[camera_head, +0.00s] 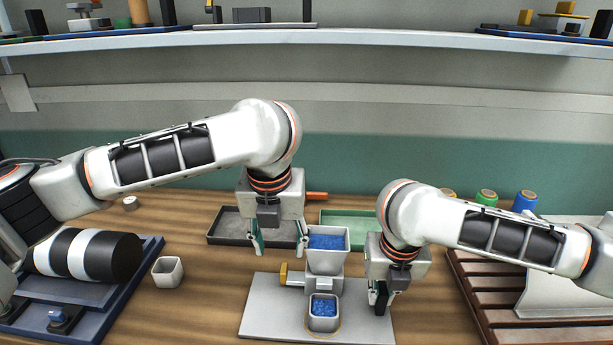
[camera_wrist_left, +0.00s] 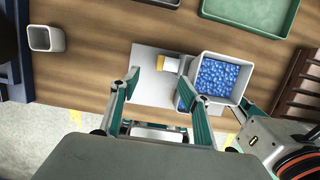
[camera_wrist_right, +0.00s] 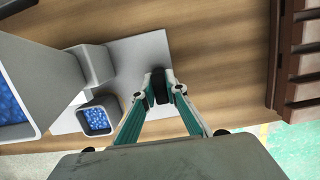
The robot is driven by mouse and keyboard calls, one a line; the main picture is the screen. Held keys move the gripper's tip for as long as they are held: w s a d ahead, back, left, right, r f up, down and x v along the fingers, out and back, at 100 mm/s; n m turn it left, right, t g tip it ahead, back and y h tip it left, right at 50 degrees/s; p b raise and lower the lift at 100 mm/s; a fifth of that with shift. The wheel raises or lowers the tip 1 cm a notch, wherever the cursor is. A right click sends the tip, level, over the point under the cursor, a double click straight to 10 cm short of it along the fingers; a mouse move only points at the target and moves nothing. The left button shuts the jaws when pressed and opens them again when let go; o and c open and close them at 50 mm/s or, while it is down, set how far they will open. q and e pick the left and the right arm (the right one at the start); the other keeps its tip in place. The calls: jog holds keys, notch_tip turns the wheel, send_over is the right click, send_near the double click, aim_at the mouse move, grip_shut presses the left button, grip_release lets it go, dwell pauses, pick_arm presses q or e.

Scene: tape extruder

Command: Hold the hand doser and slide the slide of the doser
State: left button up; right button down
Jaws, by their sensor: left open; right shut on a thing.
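The hand doser has a white hopper (camera_head: 327,261) full of blue pellets, above a grey base plate (camera_head: 262,318). Its slide ends in a yellow knob (camera_head: 284,274) on the left, also in the left wrist view (camera_wrist_left: 170,64). A small cup (camera_head: 323,311) with blue pellets stands below the hopper. My left gripper (camera_head: 281,247) is open above the slide; in the left wrist view its fingertips (camera_wrist_left: 160,84) are on either side of the knob's line, apart from it. My right gripper (camera_head: 381,300) is shut on a black handle (camera_wrist_right: 160,86) right of the hopper.
A grey tray (camera_head: 222,240) and a green tray (camera_head: 345,216) lie behind the doser. An empty white cup (camera_head: 168,272) stands left. A dark wooden rack (camera_head: 480,312) is at right, a blue-based machine (camera_head: 130,290) at left. Wood between cup and plate is clear.

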jog(key=c, duration=2)
grip_release()
pick_arm(q)
jog(key=w+v, duration=0.1)
jog(key=v, duration=0.5)
jog(key=shift+w+r, duration=0.3)
jog(key=shift+r, duration=0.3)
pick_arm(e)
jog(key=shift+o, duration=0.2)
pick_arm(q)
notch_tip(320, 180, up, 18)
jog(key=s+t+p, duration=0.1)
jog(key=s+p, duration=0.1)
jog(key=p, duration=0.8)
jog(key=shift+t, duration=0.3)
pick_arm(e)
jog(key=w+v, duration=0.2)
jog(key=v, duration=1.8)
jog(key=shift+r, duration=0.15)
